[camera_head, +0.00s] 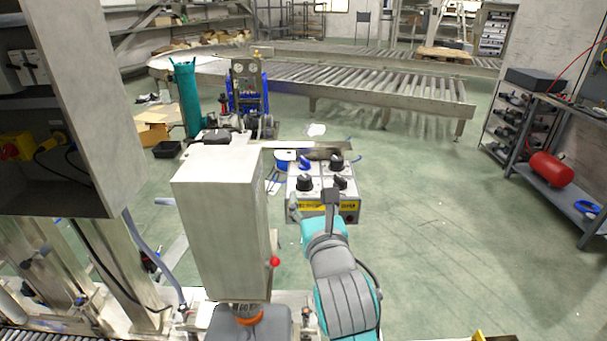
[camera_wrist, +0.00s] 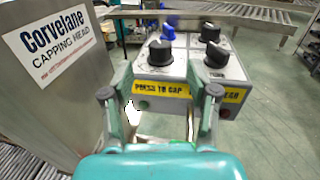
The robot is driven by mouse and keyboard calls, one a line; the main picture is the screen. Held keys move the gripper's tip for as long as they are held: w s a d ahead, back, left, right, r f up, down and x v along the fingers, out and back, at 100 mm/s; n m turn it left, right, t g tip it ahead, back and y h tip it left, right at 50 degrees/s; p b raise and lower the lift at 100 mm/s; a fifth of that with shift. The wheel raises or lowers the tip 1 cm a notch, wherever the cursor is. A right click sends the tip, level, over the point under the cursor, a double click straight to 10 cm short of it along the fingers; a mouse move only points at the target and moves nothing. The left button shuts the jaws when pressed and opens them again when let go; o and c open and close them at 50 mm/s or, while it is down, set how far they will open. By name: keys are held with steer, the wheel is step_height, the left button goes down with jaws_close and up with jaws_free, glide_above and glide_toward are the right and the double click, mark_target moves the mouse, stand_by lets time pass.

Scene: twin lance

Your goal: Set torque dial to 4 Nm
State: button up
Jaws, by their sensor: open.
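A grey control box (camera_head: 320,193) with several knobs stands ahead of my gripper. In the wrist view its top carries a near-left black knob (camera_wrist: 160,52), a near-right black knob (camera_wrist: 216,54), a far-left blue knob (camera_wrist: 168,31) and a far-right black knob (camera_wrist: 210,32). The small markings around them are too small to read, so I cannot tell which is the torque dial or its setting. My gripper (camera_wrist: 159,92) is open and empty, its fingers spread on the near side of the box. In the head view my gripper (camera_head: 314,203) overlaps the box's front.
A tall grey capping head housing (camera_head: 222,220) stands close on the left; it also fills the wrist view's left (camera_wrist: 75,80). Open floor lies to the right.

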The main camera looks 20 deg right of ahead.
mark_target(306, 182)
steer(key=w, duration=0.3)
steer(key=w+d, duration=0.1)
steer(key=w, duration=0.4)
steer(key=shift+w+d, duration=0.15)
steer(key=shift+w, duration=0.2)
jaws_close()
